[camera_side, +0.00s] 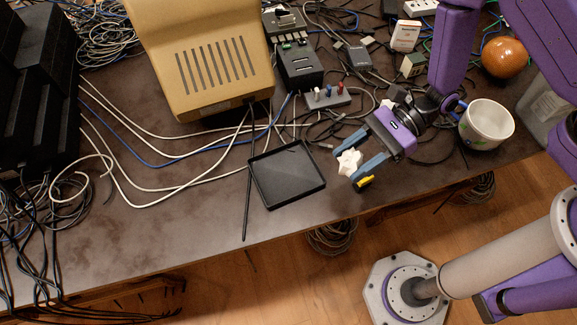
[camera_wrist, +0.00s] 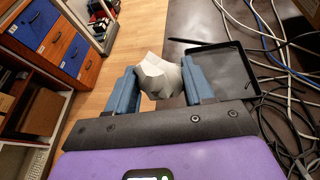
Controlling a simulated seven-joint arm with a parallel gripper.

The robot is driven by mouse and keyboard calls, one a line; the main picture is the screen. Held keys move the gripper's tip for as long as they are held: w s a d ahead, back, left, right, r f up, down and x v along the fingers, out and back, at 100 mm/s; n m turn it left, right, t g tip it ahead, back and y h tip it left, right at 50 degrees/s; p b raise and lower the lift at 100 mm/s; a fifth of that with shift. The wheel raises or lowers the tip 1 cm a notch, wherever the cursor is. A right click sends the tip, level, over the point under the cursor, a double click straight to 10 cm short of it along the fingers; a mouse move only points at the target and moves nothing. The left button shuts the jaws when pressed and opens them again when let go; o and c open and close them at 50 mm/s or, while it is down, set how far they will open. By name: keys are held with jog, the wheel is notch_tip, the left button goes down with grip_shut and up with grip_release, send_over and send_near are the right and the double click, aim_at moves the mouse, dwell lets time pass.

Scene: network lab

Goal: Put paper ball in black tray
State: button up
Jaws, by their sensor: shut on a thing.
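The white crumpled paper ball (camera_side: 348,162) is between the blue fingers of my gripper (camera_side: 357,168), which is shut on it. In the wrist view the paper ball (camera_wrist: 160,76) sits between the two blue fingertips (camera_wrist: 163,84). The black tray (camera_side: 287,174) lies flat on the dark table, to the left of my gripper in the side view, and looks empty. In the wrist view the tray (camera_wrist: 222,66) is partly hidden behind the right finger. The ball is apart from the tray, near the table's front edge.
A thin black rod (camera_side: 247,190) lies along the tray's left side. A beige vented case (camera_side: 205,60) stands behind the tray. White and blue cables cross the table. A white mug (camera_side: 486,124) and an orange ball (camera_side: 505,57) are at the right. A yellow item (camera_side: 365,182) shows by one fingertip.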

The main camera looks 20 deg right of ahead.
jog(key=w+a+f, duration=0.4)
jog(key=w+a, duration=0.2)
jog(key=a, duration=0.1)
send_over(290, 172)
jog(key=f, duration=0.5)
jog(key=shift+s+d, duration=0.15)
jog(key=shift+s, duration=0.05)
jog(key=shift+w+a+f, duration=0.15)
jog(key=shift+a+f, duration=0.05)
jog(key=shift+f, duration=1.6)
jog(key=shift+f, duration=0.15)
jog(key=o, duration=1)
